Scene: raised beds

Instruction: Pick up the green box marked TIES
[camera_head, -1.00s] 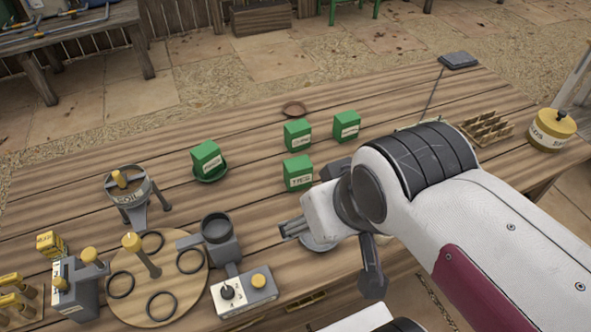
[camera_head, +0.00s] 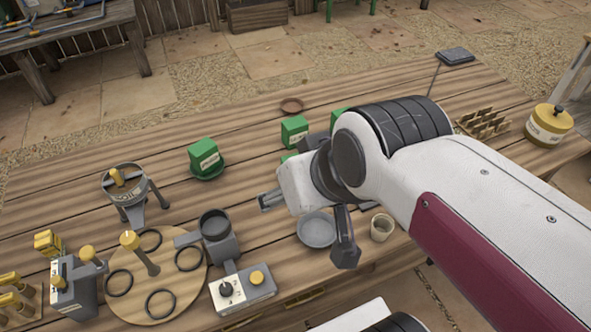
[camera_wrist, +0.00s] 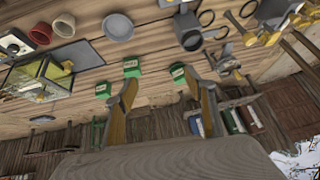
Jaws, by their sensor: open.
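The front green box (camera_head: 287,157), whose label looked like TIES a second ago, is almost wholly hidden behind my arm in the head view; only a sliver shows. My gripper (camera_head: 268,201) is left of and nearer than it, empty, above the table. In the wrist view its two fingers (camera_wrist: 162,79) are spread apart. A green box (camera_wrist: 132,67) beside the left fingertip is probably that front box; its label is unreadable. Other green boxes stand behind it (camera_head: 294,131), at the far right (camera_head: 338,115) partly hidden, and on a green saucer (camera_head: 208,174), the left box (camera_head: 203,155).
A grey pot device (camera_head: 215,225), a switch box (camera_head: 242,292) and a round board with rings (camera_head: 170,300) stand left. A brown saucer (camera_head: 291,106) lies behind; the table's back left is clear.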

